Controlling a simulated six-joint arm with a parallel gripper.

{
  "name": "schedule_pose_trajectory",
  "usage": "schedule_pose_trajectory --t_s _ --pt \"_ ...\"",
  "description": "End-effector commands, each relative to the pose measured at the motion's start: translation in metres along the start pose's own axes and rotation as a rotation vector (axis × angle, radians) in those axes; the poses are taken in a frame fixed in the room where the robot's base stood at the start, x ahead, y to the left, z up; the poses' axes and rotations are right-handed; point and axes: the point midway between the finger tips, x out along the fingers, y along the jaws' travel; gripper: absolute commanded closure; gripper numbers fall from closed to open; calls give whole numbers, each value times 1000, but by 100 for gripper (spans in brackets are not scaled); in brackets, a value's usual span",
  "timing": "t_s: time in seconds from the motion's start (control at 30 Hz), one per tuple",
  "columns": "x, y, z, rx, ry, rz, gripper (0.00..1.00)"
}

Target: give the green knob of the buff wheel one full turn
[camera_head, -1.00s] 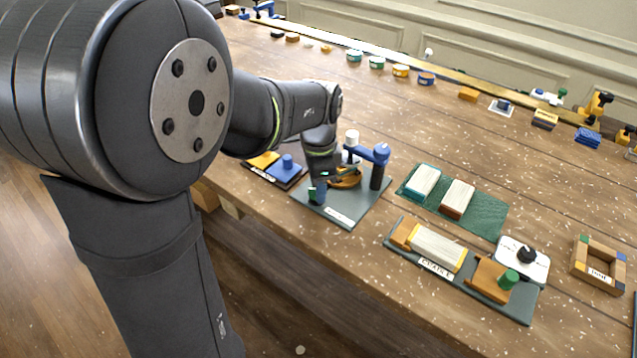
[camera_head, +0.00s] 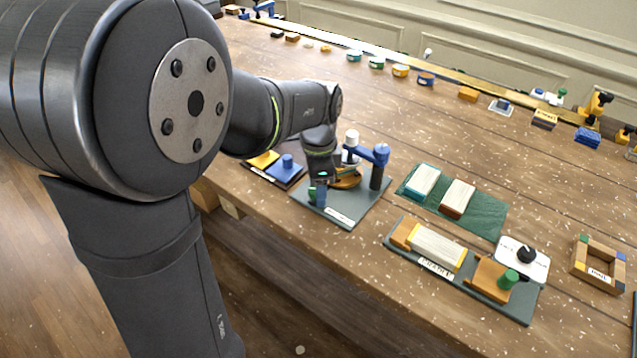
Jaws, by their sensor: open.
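The buff wheel (camera_head: 347,181), a tan-orange disc, sits on a grey-green base plate (camera_head: 345,213) at the near edge of the bench. My gripper (camera_head: 318,194) points down at the left side of the wheel, low over the plate. It is open. A small patch of green, seemingly the green knob (camera_head: 311,191), shows right at the fingertips. The fingers and wrist hide most of the knob and part of the wheel, so I cannot tell whether the fingers touch the knob.
A blue-knobbed block (camera_head: 286,166) lies close on the left. A clamp board with another green knob (camera_head: 508,279) and a green mat (camera_head: 480,216) lie to the right.

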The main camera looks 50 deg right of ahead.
Motion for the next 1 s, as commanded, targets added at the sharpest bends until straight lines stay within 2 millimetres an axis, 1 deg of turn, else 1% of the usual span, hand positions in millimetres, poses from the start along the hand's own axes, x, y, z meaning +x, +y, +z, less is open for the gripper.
schedule_pose_trajectory --t_s 0.17,0.27,0.37,0.6,0.8,0.9,1.0 --pt "-4 0 0 0 0 -1 45" --pt "-15 -1 0 0 1 -2 45" --pt "-35 0 0 0 2 -4 45" --pt "-94 0 0 0 2 -4 45" --pt "-139 -1 0 0 2 -4 45" --pt "-156 0 0 0 1 -3 45" --pt "-166 0 0 0 1 -1 45"
